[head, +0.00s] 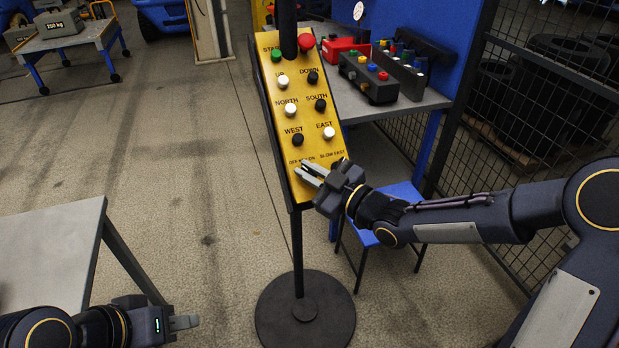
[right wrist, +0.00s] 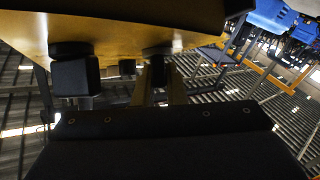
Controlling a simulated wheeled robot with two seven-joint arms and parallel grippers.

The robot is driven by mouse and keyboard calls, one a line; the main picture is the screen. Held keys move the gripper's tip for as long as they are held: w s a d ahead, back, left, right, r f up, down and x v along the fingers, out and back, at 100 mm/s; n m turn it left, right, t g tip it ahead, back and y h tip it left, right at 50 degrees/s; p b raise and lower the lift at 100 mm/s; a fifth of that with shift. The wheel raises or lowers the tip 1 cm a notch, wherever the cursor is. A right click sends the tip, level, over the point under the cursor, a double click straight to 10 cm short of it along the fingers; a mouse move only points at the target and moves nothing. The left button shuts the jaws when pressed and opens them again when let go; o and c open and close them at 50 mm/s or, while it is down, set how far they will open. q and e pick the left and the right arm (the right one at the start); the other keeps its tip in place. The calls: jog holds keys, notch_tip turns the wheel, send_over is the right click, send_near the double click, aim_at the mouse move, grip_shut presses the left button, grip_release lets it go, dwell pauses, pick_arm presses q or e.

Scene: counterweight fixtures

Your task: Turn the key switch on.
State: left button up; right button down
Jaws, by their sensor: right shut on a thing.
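The yellow control panel (head: 277,109) leans back on a black post in the head view. It carries labelled round buttons, with small lettering at its lower end. My right gripper (head: 309,171) reaches in from the right, its fingertips at this lower end, over the key switch. The key switch is mostly hidden by the fingers in the head view. In the right wrist view the fingers (right wrist: 158,88) are shut around a dark part under the yellow face, which I take as the key switch. My left gripper (head: 185,322) is low at the left, away from the panel; its finger gap is not visible.
A black knob (right wrist: 75,76) sits beside the fingers in the right wrist view. A round black base (head: 278,308) stands on the floor. A blue stool (head: 401,194) and a workbench (head: 420,103) are behind. A grey table (head: 50,245) is at the left.

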jog(key=m+t+h+b, duration=0.1)
jog(key=m+b, duration=0.1)
jog(key=b, duration=0.1)
jog(key=m+t+h+b, duration=0.1)
jog(key=m+t+b, duration=0.1)
jog(key=b, duration=0.2)
jog(key=m+t+h+b, duration=0.1)
jog(key=m+h+b, duration=0.1)
jog(key=b, duration=0.2)
jog(key=shift+s+a+f+m+t, duration=0.2)
jog(key=shift+f+m+t, duration=0.1)
jog(key=shift+f+t, duration=0.1)
jog(key=m+h, duration=0.1)
jog(key=m+t+h+b, duration=0.1)
jog(key=shift+r+m, duration=0.25)
jog(key=shift+m, duration=0.05)
jog(key=m+t+h, duration=0.1)
jog(key=m+h, duration=0.3)
jog(key=shift+r, duration=0.2)
jog(key=m+h+p, duration=0.1)
jog(key=m+h, duration=0.4)
jog(key=shift+w+m+g+h+p, duration=0.1)
jog(key=shift+m+g+h+p, duration=0.2)
jog(key=shift+m+h+p, duration=0.1)
jog(key=shift+d+m+g+h+p, duration=0.1)
jog(key=shift+m+g+h+p, duration=0.35)
jog(key=shift+m+h, duration=0.75)
jog(key=shift+m, duration=0.3)
jog(key=c, duration=1.5)
grip_release()
